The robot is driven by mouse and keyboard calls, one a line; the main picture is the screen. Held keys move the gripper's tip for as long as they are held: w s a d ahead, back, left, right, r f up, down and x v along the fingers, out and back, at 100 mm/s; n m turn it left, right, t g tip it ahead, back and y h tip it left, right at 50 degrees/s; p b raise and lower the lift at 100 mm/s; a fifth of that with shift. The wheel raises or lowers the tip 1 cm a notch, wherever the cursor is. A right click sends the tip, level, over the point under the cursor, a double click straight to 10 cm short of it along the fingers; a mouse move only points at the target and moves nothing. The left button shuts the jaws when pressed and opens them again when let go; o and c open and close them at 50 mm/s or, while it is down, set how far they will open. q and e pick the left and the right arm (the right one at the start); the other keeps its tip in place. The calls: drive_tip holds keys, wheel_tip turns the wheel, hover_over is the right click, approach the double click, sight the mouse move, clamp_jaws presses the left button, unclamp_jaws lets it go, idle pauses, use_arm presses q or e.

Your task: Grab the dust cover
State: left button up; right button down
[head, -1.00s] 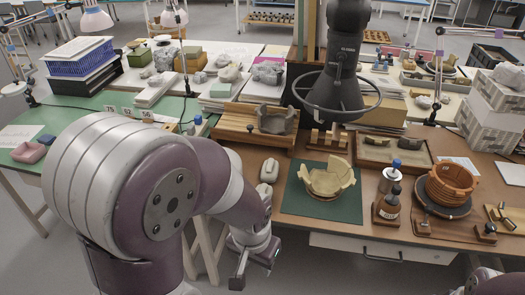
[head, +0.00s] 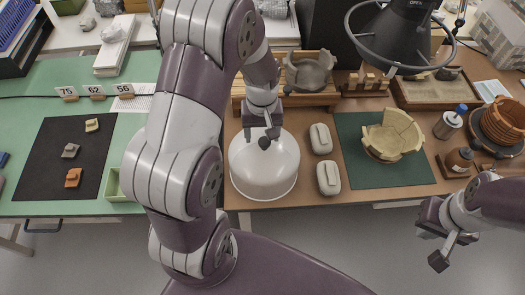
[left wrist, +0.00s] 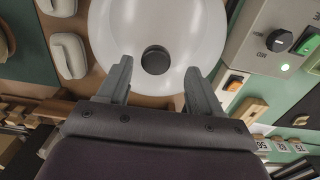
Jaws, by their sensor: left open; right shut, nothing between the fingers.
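The dust cover (head: 264,170) is a white dome with a dark round knob (head: 264,143), upright on the brown table. My left gripper (head: 261,134) points down over its top, open. In the left wrist view the cover (left wrist: 155,22) fills the upper middle, and its knob (left wrist: 155,60) appears between the two open fingertips (left wrist: 159,66). I cannot tell whether the fingers are level with the knob or above it; no contact is visible. My right gripper (head: 440,247) is shut and empty, off the table's front edge at the lower right.
Two pale rounded blocks (head: 320,139) lie close right of the cover. A partly rebuilt bowl (head: 393,137) stands on a dark green mat (head: 358,175). A wooden rack (head: 318,97) with a grey vessel is behind. A ring-shaped lamp (head: 400,68) hangs at upper right.

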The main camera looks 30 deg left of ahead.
sight(265, 141)
use_arm(q)
drive_tip(key=f, duration=0.2)
drive_tip(key=shift+s+d+f, duration=0.2)
drive_tip(key=shift+d+f, duration=0.05)
drive_tip(key=shift+f, duration=0.05)
drive_tip(key=shift+d+f, duration=0.1)
drive_tip(key=shift+d, duration=0.35)
drive_tip(key=shift+a, duration=0.15)
drive_tip(key=shift+a+f, duration=0.1)
drive_tip(key=shift+a, duration=0.05)
drive_tip(key=c, duration=0.5)
drive_tip(key=shift+a, duration=0.1)
drive_tip(key=c, duration=0.5)
clamp_jaws()
drive_tip(key=shift+d, duration=0.2)
use_arm(e)
drive_tip(key=shift+s+d, duration=0.1)
drive_tip(key=shift+d, duration=0.35)
